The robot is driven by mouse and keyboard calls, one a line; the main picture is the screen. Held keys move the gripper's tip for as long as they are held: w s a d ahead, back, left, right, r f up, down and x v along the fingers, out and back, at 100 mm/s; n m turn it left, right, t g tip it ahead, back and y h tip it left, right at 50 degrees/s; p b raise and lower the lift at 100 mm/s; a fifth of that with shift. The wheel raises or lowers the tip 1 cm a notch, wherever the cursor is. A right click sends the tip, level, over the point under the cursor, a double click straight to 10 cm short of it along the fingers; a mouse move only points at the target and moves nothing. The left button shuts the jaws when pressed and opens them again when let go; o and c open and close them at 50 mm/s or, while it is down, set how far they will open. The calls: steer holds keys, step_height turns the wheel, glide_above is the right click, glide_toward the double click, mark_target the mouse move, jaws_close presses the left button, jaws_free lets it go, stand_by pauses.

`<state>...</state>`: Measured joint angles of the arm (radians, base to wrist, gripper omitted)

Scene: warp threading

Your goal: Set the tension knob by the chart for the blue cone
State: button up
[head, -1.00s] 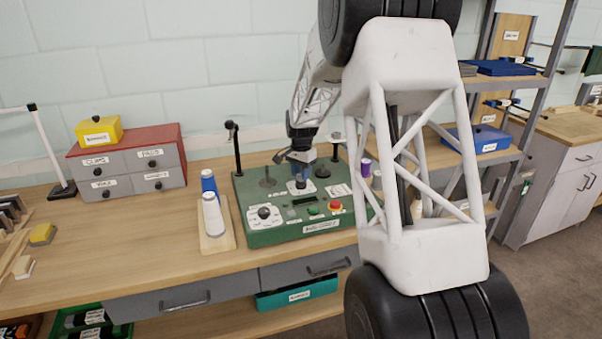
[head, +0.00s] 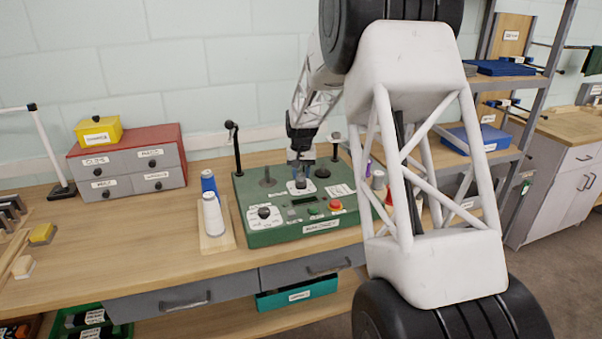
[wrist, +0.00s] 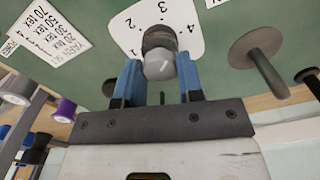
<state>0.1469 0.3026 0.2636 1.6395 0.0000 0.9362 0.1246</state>
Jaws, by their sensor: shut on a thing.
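The tension knob (wrist: 158,64) is a grey round knob with a light mark on top, on a white dial plate (wrist: 182,14) numbered 1 to 4. My gripper (wrist: 160,72) has its blue fingers shut on the knob, one on each side. In the head view my gripper (head: 301,172) is over the green machine (head: 285,235), hiding much of the knob. The chart (wrist: 50,30) is a white card with tex values, partly legible; it also lies on the machine's right in the head view (head: 341,189). The blue cone (head: 208,182) stands on a wooden board left of the machine.
A white cone (head: 212,215) stands in front of the blue one. The machine also bears another dial knob (head: 264,212), a red button (head: 335,205) and upright posts (head: 236,150). A grey drawer unit (head: 130,170) stands at the left.

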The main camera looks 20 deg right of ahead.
mark_target(301, 174)
steer(key=n, duration=0.3)
steer(key=shift+n, duration=0.3)
stand_by(0.4)
steer(key=o, duration=0.9)
steer(key=shift+r, duration=0.15)
steer(key=shift+r, duration=3.75)
